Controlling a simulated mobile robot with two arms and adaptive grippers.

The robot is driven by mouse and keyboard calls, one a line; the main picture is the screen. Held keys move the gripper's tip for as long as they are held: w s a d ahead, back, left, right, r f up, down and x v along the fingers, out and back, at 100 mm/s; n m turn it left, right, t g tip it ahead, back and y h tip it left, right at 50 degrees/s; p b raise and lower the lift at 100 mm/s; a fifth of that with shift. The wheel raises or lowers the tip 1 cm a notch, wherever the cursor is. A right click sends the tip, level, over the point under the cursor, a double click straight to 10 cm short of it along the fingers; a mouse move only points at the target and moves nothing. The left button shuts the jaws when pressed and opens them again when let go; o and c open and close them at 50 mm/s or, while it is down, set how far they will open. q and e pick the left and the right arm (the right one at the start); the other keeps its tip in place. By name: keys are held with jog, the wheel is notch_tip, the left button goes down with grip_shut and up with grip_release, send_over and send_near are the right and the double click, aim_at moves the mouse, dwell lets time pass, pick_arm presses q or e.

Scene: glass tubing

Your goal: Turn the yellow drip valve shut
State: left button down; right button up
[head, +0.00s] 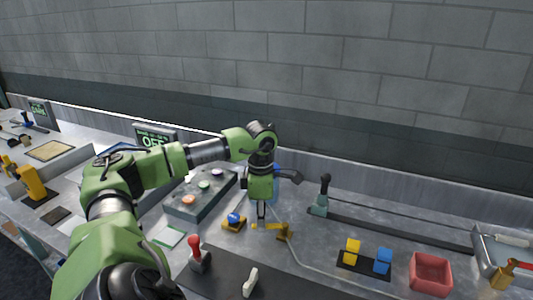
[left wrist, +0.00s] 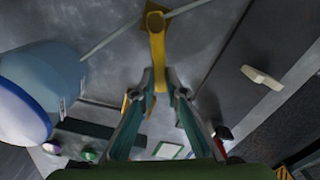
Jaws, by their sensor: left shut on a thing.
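The yellow drip valve (head: 285,231) sits on a thin pale tube on the grey bench, with its yellow handle pointing left toward my left gripper (head: 262,217). In the left wrist view the handle (left wrist: 157,48) runs from the tube down between the two fingertips of my left gripper (left wrist: 160,78). The fingers are closed in on the handle's end, one on each side. The part of the handle between and below the fingers is partly hidden. My right gripper is in neither view.
A blue and pale cylinder (left wrist: 40,85) stands close beside the left gripper. A panel with coloured buttons (head: 200,195), a blue-knobbed yellow block (head: 234,220) and a red-handled lever (head: 197,250) are nearby. A red bin (head: 431,287) lies to the right.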

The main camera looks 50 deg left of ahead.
pick_arm(q)
jog(key=shift+w+a+r+m, duration=0.1)
jog(key=shift+w+a+m, duration=0.25)
jog(key=shift+m, duration=0.4)
jog(key=shift+w+a+f+m, duration=0.1)
jog(key=shift+w+a+m, duration=0.25)
jog(key=shift+m, duration=0.45)
jog(key=shift+w+a+r+m, duration=0.1)
jog(key=shift+w+a+m, duration=0.1)
jog(key=shift+w+m, duration=0.4)
jog(key=shift+s, duration=0.2)
jog(key=c, duration=2)
grip_release()
jog(key=shift+c, duration=0.2)
jog(key=shift+m, duration=0.25)
notch_tip(320, 180, up, 12)
